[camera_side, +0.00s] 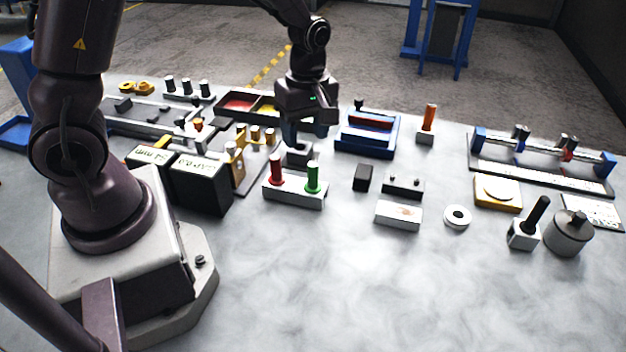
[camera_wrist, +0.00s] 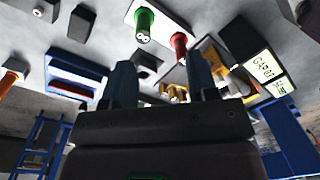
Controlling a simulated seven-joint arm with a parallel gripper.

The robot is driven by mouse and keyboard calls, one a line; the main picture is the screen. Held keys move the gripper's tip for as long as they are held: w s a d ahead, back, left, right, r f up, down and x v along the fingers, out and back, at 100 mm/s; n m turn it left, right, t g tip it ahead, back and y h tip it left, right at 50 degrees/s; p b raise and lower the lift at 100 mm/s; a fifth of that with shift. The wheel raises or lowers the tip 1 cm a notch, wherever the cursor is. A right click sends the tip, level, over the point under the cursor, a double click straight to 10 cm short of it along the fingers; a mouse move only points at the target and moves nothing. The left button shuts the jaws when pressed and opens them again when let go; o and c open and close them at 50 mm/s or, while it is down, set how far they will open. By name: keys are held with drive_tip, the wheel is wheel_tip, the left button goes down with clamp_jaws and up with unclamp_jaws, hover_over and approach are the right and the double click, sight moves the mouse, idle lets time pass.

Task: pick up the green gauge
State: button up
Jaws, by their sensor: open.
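The green gauge (camera_side: 313,177) is an upright green cylinder in a pale block (camera_side: 297,196), beside a red gauge (camera_side: 277,169) to its left. In the wrist view the green gauge (camera_wrist: 144,24) shows at the top, with the red gauge (camera_wrist: 180,46) to its right. My gripper (camera_side: 304,134) hangs behind the gauge block in the side view, over a small grey block (camera_side: 299,155). Its two blue fingers (camera_wrist: 161,84) are spread with nothing held between them. The gripper is apart from the green gauge.
Black boxes with labels (camera_side: 200,183) stand left of the gauge block. A small black block (camera_side: 362,178) and a grey block (camera_side: 398,215) lie to the right. A blue tray (camera_side: 367,150) stands behind them. The front middle of the table is clear.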

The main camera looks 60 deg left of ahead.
sight(313, 178)
drive_tip(key=w+n, duration=0.1)
drive_tip(key=n, duration=0.3)
drive_tip(key=shift+w+a+r+t, duration=0.1)
drive_tip(key=shift+w+a+t, duration=0.1)
drive_tip(key=shift+w+t, duration=0.2)
drive_tip(key=shift+n, duration=0.8)
wheel_tip(313, 178, down, 8)
drive_tip(key=shift+r, duration=0.25)
drive_tip(key=shift+w+a+f, duration=0.1)
drive_tip(key=shift+a+f, duration=0.05)
drive_tip(key=shift+f, duration=2.6)
drive_tip(key=shift+c, duration=0.2)
drive_tip(key=c, duration=0.6)
